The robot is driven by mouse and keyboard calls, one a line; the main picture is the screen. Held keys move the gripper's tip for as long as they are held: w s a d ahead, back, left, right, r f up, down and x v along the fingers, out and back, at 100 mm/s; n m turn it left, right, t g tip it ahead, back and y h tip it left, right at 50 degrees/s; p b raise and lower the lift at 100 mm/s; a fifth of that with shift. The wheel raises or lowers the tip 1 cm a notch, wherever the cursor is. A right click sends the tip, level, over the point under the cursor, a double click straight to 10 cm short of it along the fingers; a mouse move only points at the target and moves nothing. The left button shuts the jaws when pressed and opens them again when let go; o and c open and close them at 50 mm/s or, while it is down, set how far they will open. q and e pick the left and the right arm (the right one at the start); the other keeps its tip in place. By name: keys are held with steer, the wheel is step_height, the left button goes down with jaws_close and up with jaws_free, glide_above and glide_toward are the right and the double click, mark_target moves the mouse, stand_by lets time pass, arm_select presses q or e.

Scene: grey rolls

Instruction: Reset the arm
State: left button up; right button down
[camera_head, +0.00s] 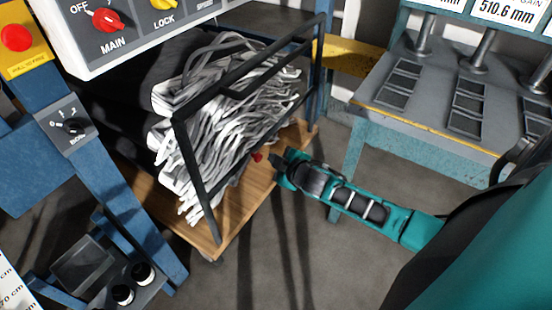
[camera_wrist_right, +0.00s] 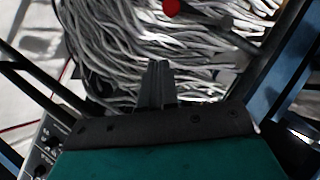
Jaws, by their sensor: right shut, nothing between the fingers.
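My right arm comes in from the right in the head view, teal with dark joints. Its gripper (camera_head: 276,160) is at the front side of a cart of grey strands, close to a small red knob (camera_head: 257,157). In the right wrist view the two dark fingers (camera_wrist_right: 158,68) are together, with nothing held between them. The strands (camera_wrist_right: 150,45) lie beyond the fingertips, and a red knob (camera_wrist_right: 171,7) shows at the top. I cannot tell whether the gripper touches anything. My left gripper is not in view.
The grey strands (camera_head: 215,105) fill a cart with a black frame (camera_head: 192,165) and wooden base (camera_head: 240,215). A blue stand with a control panel (camera_head: 70,128) is at left. A teal-legged workbench (camera_head: 425,130) is at right. Grey floor (camera_head: 310,255) is open in front.

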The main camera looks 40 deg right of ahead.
steer(key=s+a+f+m+g+y, duration=0.1)
steer(key=s+a+m, duration=0.2)
steer(key=s+a, duration=0.4)
steer(key=s+a+m+y, duration=0.1)
steer(key=s+a+m, duration=0.2)
steer(key=s+a, duration=0.5)
steer(key=s, duration=0.4)
steer(key=shift+s+a+f+g+y, duration=0.25)
steer(key=shift+s+f+g+y, duration=0.05)
steer(key=shift+f+g, duration=0.1)
